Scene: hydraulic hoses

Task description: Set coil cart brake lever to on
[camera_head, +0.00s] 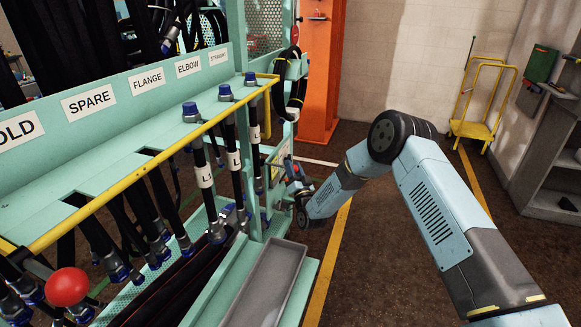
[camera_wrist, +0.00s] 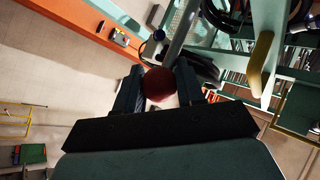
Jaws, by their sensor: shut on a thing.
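My gripper (camera_head: 298,190) reaches the far end of the green hose rack, low beside its end post. In the wrist view, my gripper (camera_wrist: 158,92) has its dark fingers on either side of a dark red ball knob (camera_wrist: 158,84) and is shut on it. A pale shaft (camera_wrist: 182,30) runs up behind the knob; I cannot tell whether it is the knob's lever. In the head view the held knob is largely hidden by the gripper and rack, and no on or off marking is readable. Another red ball knob (camera_head: 67,287) stands at the rack's near left.
The green rack (camera_head: 150,95) carries black hoses and labels such as SPARE and FLANGE, with a yellow rail (camera_head: 130,180) along it. A grey tray (camera_head: 265,285) lies at its foot. An orange post (camera_head: 322,70) stands behind. A yellow cart (camera_head: 482,105) stands far right. Floor between is open.

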